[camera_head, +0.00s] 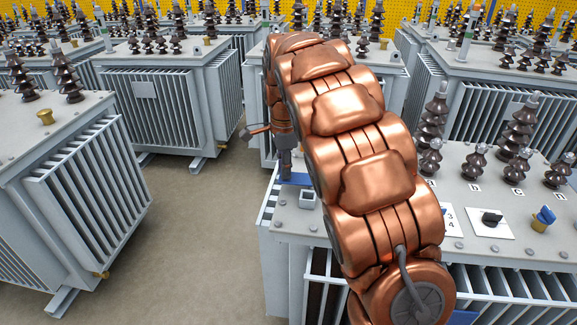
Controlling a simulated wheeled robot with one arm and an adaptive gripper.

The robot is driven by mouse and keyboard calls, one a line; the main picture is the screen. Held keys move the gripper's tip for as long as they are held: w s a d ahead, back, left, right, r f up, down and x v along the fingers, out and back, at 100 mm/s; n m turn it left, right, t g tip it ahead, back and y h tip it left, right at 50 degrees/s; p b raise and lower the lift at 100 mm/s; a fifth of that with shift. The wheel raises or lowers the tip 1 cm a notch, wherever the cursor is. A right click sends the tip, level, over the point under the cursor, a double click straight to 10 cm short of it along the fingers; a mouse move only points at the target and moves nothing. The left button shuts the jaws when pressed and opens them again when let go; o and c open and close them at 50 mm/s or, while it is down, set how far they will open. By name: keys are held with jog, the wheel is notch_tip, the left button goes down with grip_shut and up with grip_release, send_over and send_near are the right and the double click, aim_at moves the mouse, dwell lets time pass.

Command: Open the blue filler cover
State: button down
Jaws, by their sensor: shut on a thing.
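The blue filler cover (299,179) shows as a small blue piece at the left edge of the near transformer's top, partly hidden by my copper arm. My gripper (285,172) points down at the cover and is shut on it; the finger contact is small and partly hidden. A short square grey filler neck (308,199) stands on the top just in front of the cover. Its upper end looks uncovered, with the blue piece behind it.
The near transformer (285,222) carries brown insulators (476,160), a black switch (491,218) and a brass fitting with a blue handle (544,216). Other transformers (70,190) stand left and behind. Bare floor (190,235) lies between them.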

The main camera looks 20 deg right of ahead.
jog(key=c, duration=1)
grip_release()
jog(key=shift+c, duration=0.2)
jog(key=shift+r, duration=0.1)
notch_tip(320, 180, up, 12)
jog(key=shift+s, duration=0.1)
